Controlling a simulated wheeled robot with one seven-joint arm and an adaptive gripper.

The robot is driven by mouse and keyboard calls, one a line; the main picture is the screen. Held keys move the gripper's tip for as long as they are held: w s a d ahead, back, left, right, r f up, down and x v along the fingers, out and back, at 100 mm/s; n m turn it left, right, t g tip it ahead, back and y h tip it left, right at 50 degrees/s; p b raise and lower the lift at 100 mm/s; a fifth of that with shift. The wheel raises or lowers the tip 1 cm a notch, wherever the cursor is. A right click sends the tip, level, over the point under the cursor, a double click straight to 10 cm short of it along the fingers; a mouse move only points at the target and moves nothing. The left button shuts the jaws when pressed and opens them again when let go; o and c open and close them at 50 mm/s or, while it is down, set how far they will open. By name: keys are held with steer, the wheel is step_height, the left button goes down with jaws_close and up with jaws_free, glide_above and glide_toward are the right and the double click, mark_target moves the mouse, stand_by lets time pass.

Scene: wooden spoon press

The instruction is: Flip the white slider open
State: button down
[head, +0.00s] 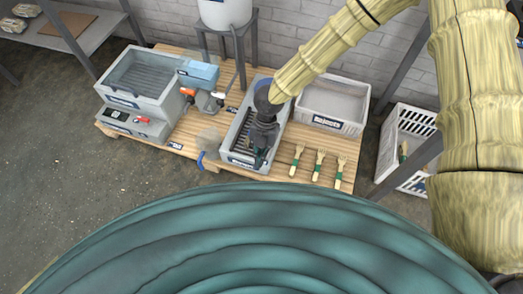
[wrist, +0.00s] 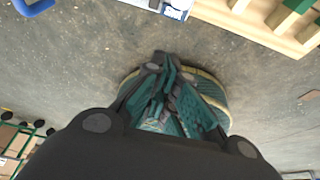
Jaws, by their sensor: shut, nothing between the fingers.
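I cannot clearly make out a white slider. A small white and red piece (head: 141,119) sits on the front of the grey machine (head: 140,82) at the left of the bench. My gripper (head: 260,160) hangs at the front of the grey ribbed tray (head: 236,150), well to the right of both pieces. In the wrist view my gripper (wrist: 168,98) has its teal-padded fingers together, with nothing between them, pointing past the bench edge above the floor.
A white bin (head: 333,105) stands at the back right of the wooden bench (head: 220,177). Several wooden forks with green bands (head: 319,165) lie in front of it. A blue loop (head: 201,160) is at the bench's front edge. A white crate (head: 408,130) is farther right.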

steer(key=shift+w+d+f+b, duration=0.15)
steer(key=shift+w+f+b, duration=0.25)
steer(key=shift+f+b, duration=0.3)
steer(key=shift+w+d+f+b, duration=0.1)
steer(key=shift+w+f+b, duration=0.3)
steer(key=shift+f, duration=0.35)
steer(key=shift+w+d+f+b, duration=0.15)
steer(key=shift+w+f+b, duration=0.2)
steer(key=shift+f+b, duration=0.35)
